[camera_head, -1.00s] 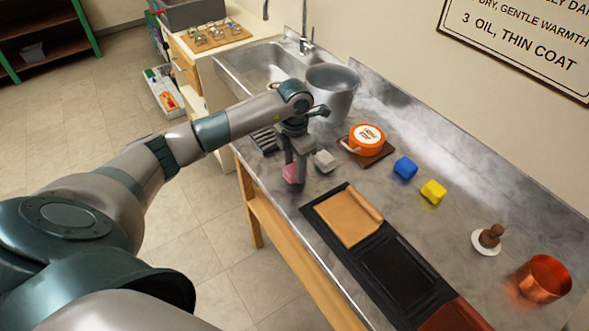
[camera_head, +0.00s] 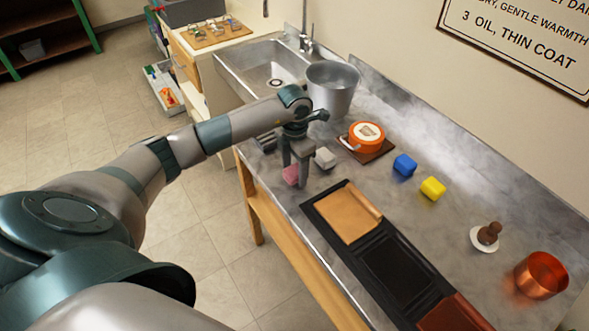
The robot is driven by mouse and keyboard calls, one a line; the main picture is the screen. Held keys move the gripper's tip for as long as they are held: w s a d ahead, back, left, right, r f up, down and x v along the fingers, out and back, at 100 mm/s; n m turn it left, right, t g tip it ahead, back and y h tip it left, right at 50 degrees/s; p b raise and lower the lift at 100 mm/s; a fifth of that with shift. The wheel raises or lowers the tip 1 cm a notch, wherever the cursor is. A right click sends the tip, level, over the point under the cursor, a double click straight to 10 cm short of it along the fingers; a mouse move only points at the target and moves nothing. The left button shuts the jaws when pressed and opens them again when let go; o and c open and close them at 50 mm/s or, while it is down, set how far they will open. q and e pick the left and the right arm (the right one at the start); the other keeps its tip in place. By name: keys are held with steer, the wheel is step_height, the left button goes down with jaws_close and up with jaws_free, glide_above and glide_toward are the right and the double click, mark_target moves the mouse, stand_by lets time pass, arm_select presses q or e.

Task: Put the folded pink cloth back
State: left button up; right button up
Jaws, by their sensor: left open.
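The folded pink cloth (camera_head: 290,175) lies on the metal counter near its front edge. My left gripper (camera_head: 294,180) points down at the cloth. Its jaws are open, with one finger in front of part of the cloth and the other beside it. I cannot tell whether a finger touches the cloth. A grey-white folded cloth (camera_head: 325,158) lies just right of the gripper. A blue one (camera_head: 404,166) and a yellow one (camera_head: 432,188) lie farther right. My right gripper is not in view.
A black tray (camera_head: 395,262) with a tan leather piece (camera_head: 347,211) lies to the right along the front edge. An orange tin (camera_head: 366,137) sits on a brown board behind. A metal bucket (camera_head: 332,88) stands beside the sink (camera_head: 262,75). A copper pot (camera_head: 541,275) stands far right.

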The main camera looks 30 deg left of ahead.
mark_target(295, 169)
arm_select(q)
steer(key=shift+r, duration=0.15)
steer(key=shift+r, duration=0.1)
steer(key=shift+r, duration=0.35)
step_height(295, 169, up, 11)
steer(key=b, duration=0.4)
